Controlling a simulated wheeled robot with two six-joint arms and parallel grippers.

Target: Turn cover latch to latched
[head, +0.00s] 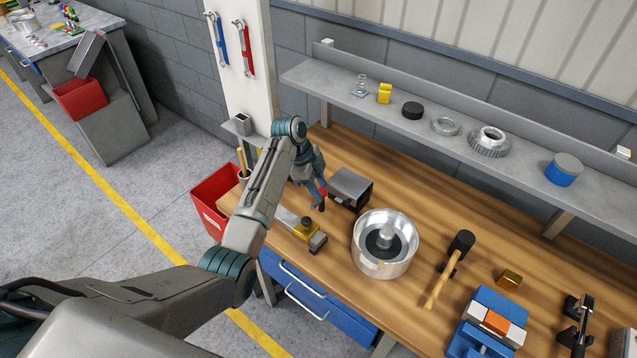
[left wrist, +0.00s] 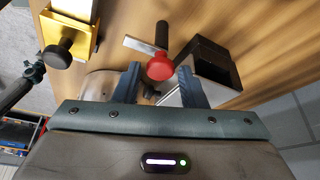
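A red round knob (left wrist: 160,67) with a flat metal bar and a dark handle behind it shows in the left wrist view; it looks like the cover latch. In the head view a small red part (head: 323,191) shows beside the grey box (head: 351,184) with a dark open front. My left gripper (left wrist: 160,78) is open, with one finger on each side of the knob and visible gaps. In the head view the left gripper (head: 318,197) points down beside the box and partly hides the latch. Whether it is latched I cannot tell. My right gripper is not in view.
A brass clamp block (head: 306,230) with a black knob stands close to my left gripper. A shelf (head: 460,150) with several parts runs behind. A red bin (head: 212,205) stands left.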

